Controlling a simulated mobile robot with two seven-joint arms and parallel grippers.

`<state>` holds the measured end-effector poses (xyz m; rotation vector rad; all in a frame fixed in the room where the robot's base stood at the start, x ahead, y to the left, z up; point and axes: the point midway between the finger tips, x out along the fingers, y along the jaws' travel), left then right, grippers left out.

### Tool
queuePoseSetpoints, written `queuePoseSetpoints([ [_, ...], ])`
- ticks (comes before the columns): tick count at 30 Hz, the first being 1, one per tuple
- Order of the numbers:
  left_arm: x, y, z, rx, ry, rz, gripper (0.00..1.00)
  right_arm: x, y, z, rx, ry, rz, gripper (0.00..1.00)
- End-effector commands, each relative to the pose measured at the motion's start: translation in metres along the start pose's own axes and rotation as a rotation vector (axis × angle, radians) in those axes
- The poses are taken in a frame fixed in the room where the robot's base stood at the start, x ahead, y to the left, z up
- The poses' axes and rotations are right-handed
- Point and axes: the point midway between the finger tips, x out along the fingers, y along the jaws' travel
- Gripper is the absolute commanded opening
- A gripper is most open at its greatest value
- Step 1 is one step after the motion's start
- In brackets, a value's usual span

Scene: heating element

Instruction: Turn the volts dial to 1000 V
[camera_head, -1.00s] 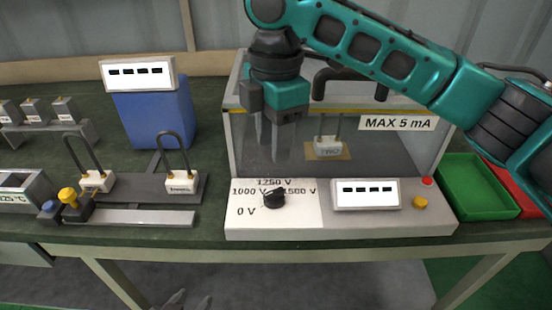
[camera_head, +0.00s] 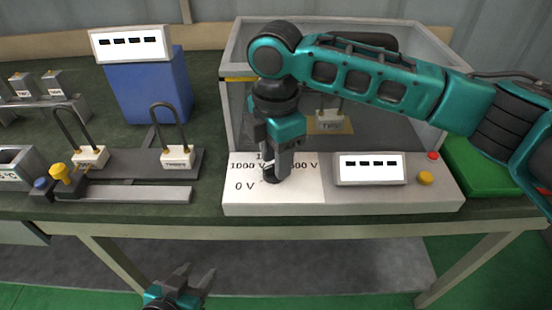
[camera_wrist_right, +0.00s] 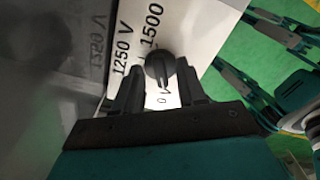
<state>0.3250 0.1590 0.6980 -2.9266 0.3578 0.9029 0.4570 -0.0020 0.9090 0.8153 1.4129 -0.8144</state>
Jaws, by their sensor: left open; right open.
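The black volts dial (camera_wrist_right: 160,68) shows in the right wrist view, on a white label panel with 0 V, 1250 V and 1500 markings. My right gripper (camera_wrist_right: 157,76) is open with one finger on each side of the dial; I cannot tell whether they touch it. In the head view my right gripper (camera_head: 276,165) points down over the label panel (camera_head: 305,188) and mostly hides the dial. I cannot tell which mark the dial points at. My left gripper (camera_head: 192,282) is open and empty, below the table's front edge.
A display (camera_head: 370,169), a yellow button (camera_head: 425,178) and a red button (camera_head: 433,155) sit right of the dial. A clear case (camera_head: 235,105) stands behind. A blue box (camera_head: 160,95) and heating element blocks (camera_head: 178,157) stand left. A green tray (camera_head: 480,175) is right.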

Motion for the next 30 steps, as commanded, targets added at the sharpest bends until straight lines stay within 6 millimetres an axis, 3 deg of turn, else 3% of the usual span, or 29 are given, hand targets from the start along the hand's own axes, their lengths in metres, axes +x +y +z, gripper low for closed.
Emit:
queuePoseSetpoints([
  [11, 0.0003, 0.0014, -0.0016, 0.002, 0.003, 0.004, 0.48, 0.0056, -0.0002, 0.0003, 0.001, -0.001, -0.001, 0.39],
  [23, 0.0004, 0.0007, -0.0018, 0.002, 0.003, 0.002, 0.48, 0.0052, -0.0002, 0.0001, 0.001, 0.000, -0.001, 0.01],
  [30, 0.0003, -0.0004, -0.0021, 0.002, 0.004, 0.000, 0.48, 0.0050, -0.0002, 0.0001, 0.001, 0.000, -0.001, 0.00],
])
